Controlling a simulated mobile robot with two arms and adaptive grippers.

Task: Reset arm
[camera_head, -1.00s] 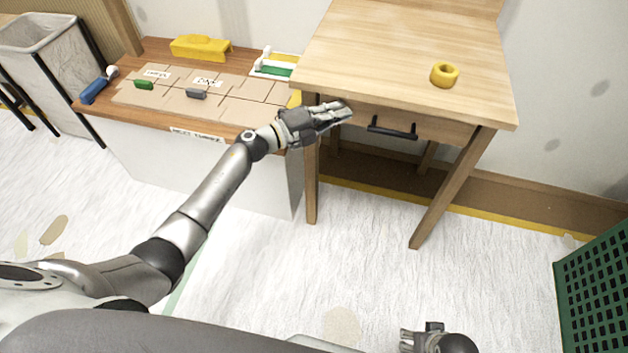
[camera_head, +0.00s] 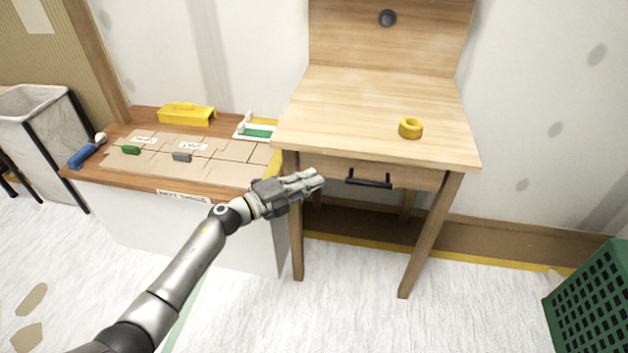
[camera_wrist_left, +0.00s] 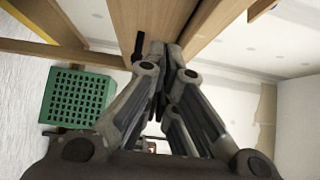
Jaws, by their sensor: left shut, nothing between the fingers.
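My left arm comes in from the lower left in the head view. Its gripper (camera_head: 316,180) is shut and empty, in front of the wooden desk's (camera_head: 345,112) left front leg, just left of the drawer's black handle (camera_head: 369,179). The drawer looks closed. In the left wrist view the shut fingers (camera_wrist_left: 158,52) point toward the wood of the desk. My right gripper is out of view.
A yellow tape roll (camera_head: 410,128) lies on the desk. A low cabinet (camera_head: 115,181) at left holds cardboard pieces (camera_head: 215,155) and several small tools. A green crate (camera_head: 590,305) stands at lower right; it also shows in the left wrist view (camera_wrist_left: 78,98). Open floor lies in front.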

